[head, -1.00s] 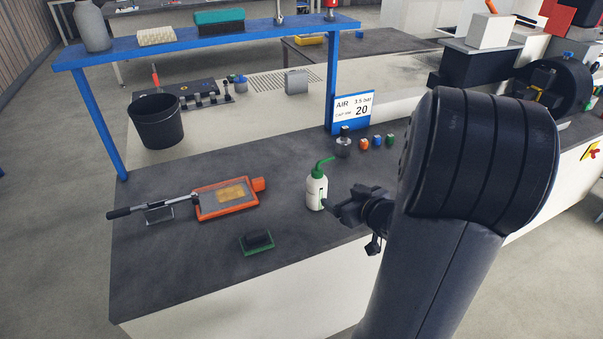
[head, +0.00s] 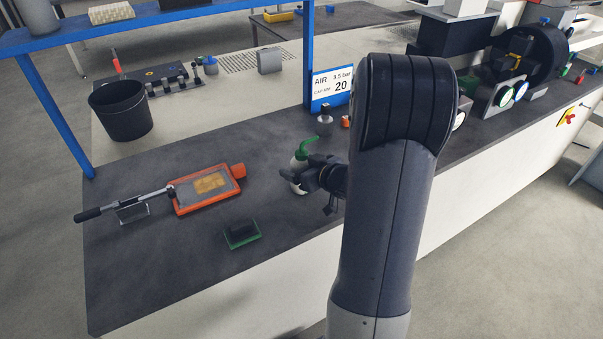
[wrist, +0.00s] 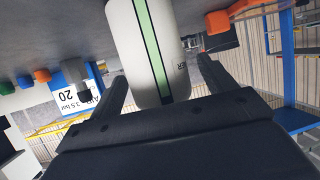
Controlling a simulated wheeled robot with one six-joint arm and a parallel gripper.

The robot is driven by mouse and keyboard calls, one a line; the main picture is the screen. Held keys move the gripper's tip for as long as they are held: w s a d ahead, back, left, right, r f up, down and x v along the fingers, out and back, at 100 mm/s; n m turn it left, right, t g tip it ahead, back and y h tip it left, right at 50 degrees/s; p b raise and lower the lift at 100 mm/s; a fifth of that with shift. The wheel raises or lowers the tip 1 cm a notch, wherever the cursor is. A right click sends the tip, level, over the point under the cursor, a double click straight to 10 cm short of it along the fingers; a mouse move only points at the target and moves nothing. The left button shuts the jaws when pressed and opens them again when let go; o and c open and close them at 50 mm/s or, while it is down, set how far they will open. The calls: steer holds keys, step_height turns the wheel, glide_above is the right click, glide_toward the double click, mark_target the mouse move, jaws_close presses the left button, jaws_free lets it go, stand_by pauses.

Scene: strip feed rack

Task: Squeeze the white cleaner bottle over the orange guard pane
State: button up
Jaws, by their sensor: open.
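The white cleaner bottle (head: 297,180) with a green bent nozzle (head: 306,147) stands upright on the dark bench, partly hidden by my gripper in the head view. In the wrist view the white bottle (wrist: 150,50), with a green stripe, stands between the two fingers. My gripper (wrist: 160,88) is open, with one finger on each side of the bottle. In the head view my gripper (head: 301,176) reaches the bottle from the right. The orange guard pane (head: 206,188) lies flat to the left of the bottle, with a yellowish patch on its clear middle.
A squeegee-like tool with a black handle (head: 88,214) rests on a small stand left of the pane. A green-edged block (head: 242,234) lies in front. A black bin (head: 121,110) and a blue shelf post (head: 308,60) stand behind. Bench between bottle and pane is clear.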

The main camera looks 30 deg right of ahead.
steer(key=shift+x, duration=1.1)
steer(key=c, duration=1.2)
